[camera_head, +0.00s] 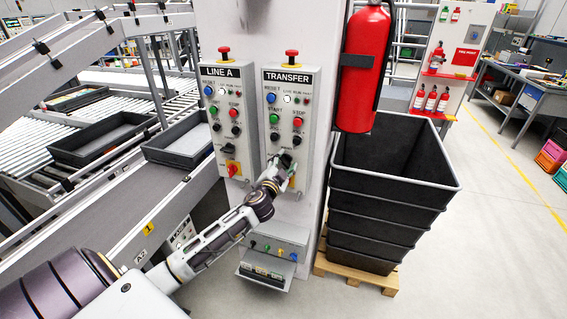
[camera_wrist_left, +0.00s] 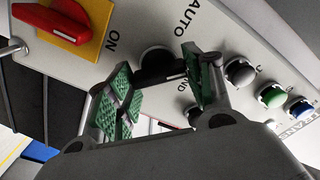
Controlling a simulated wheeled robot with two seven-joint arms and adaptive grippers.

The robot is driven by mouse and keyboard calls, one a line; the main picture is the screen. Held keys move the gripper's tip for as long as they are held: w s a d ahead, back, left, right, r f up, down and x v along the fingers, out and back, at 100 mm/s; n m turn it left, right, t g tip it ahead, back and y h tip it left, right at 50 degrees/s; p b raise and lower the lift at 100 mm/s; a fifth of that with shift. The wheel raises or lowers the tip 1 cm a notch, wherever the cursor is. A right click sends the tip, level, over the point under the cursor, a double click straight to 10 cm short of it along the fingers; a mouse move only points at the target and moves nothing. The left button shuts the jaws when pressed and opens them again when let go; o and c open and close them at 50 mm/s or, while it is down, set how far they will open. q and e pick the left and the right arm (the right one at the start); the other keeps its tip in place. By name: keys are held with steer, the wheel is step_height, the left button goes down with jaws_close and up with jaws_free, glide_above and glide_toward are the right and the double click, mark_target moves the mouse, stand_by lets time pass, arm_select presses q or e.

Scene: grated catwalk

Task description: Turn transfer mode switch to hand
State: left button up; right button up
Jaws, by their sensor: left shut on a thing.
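The TRANSFER panel (camera_head: 291,90) is a grey box on a white column. Its mode switch is a black rotary knob, which shows in the left wrist view (camera_wrist_left: 157,56) between the labels AUTO and a partly covered one ending in "ND". A white mark shows on the knob's bar, but I cannot tell for sure which label it points to. My left gripper (camera_head: 284,163) is at the lower part of this panel and covers the knob in the head view. In the left wrist view its green-padded fingers (camera_wrist_left: 163,77) are shut on the knob's bar, one on each side. My right gripper is out of view.
The LINE A panel (camera_head: 226,100) is just left. A red rotary switch (camera_wrist_left: 58,22) on a yellow plate marked ON sits beside the knob. Conveyors with trays (camera_head: 103,138) lie left.

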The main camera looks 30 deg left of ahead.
arm_select(q)
steer(key=m+p, duration=0.1)
steer(key=m, duration=0.4)
steer(key=shift+f+m+p, duration=0.1)
steer(key=shift+m+p, duration=0.7)
steer(key=shift+m, duration=1.3)
steer(key=shift+d, duration=0.1)
steer(key=o, duration=1)
